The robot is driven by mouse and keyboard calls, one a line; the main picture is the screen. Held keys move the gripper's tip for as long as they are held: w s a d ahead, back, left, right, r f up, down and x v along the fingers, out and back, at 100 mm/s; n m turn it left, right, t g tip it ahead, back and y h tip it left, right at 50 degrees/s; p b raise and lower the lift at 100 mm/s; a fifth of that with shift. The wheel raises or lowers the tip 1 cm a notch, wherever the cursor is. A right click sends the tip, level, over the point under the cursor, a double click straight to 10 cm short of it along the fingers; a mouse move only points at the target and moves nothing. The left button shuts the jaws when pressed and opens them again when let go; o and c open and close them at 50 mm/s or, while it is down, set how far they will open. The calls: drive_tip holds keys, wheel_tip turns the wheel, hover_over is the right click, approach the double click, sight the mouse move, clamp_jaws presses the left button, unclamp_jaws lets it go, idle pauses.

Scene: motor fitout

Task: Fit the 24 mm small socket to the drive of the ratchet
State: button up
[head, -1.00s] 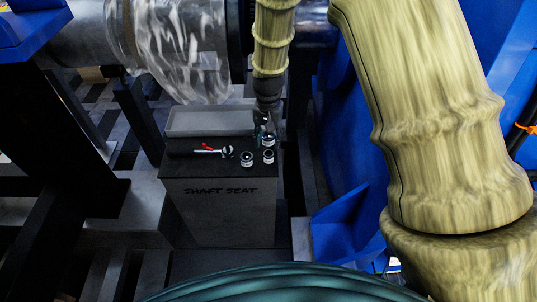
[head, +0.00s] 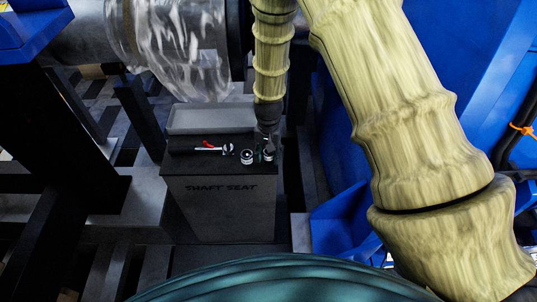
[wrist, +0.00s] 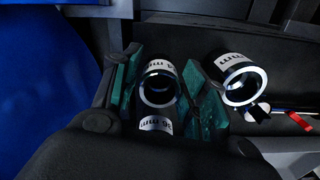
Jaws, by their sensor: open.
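The ratchet (head: 212,149), with a red lever, lies on the dark top of the box marked SHAFT SEAT. A socket (head: 246,157) stands just right of its head, and another socket (head: 268,155) is at my gripper. My gripper (head: 264,150) is open and low over the box top. In the wrist view its teal pads flank a dark socket (wrist: 160,85) with a bright rim. Another labelled socket (wrist: 157,124) sits close below it, partly hidden. A third socket (wrist: 242,82) is right of the right pad. I cannot read the size labels surely.
A grey tray (head: 210,118) sits at the back of the box (head: 222,215), behind the ratchet. Blue structure (head: 345,225) stands close on the right, and a plastic-wrapped shaft (head: 180,50) lies behind. The ratchet's red lever (wrist: 300,121) is right in the wrist view.

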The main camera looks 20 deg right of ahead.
drive_tip(key=shift+f, duration=0.35)
drive_tip(key=c, duration=0.9)
drive_tip(key=shift+o, duration=0.2)
